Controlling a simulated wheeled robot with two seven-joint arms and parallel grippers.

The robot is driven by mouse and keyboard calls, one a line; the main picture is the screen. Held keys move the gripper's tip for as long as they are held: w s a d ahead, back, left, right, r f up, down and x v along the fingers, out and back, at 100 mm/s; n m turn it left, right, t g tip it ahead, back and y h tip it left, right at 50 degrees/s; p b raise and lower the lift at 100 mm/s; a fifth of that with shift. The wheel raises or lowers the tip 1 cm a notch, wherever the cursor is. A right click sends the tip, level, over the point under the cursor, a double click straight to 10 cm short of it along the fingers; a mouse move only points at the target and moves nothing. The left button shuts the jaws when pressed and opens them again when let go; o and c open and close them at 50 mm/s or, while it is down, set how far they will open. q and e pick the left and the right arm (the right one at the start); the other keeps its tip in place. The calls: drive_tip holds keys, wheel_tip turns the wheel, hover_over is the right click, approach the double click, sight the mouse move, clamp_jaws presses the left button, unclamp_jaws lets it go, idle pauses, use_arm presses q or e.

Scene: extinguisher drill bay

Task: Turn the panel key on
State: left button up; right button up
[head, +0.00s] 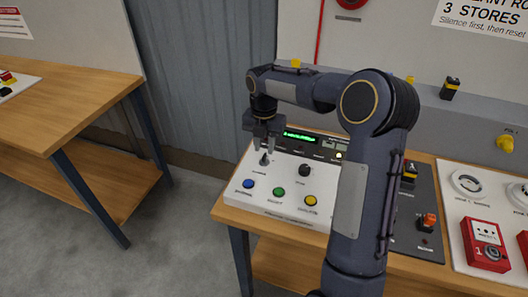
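The white control panel (291,207) lies on the wooden bench, with a green lit display (300,136). A small dark upright part, which looks like the panel key (264,160), stands at its left side; its label is too small to read. My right gripper (264,147) points down just above this part. Its two fingers look apart with a narrow gap; I cannot tell whether they touch the part. A black knob (304,170) sits to the right. Blue (249,184), green (278,192) and yellow (310,200) buttons line the front. My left gripper is not in view.
My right arm hides the panel's right side. Beyond it are a dark plate with an orange switch (428,220) and a white board with red call boxes (485,246). Another wooden table (75,90) stands at the left, with open floor between.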

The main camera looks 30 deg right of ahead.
sight(264, 152)
drive_tip(key=shift+f, duration=1.65)
drive_tip(key=shift+c, duration=0.2)
clamp_jaws()
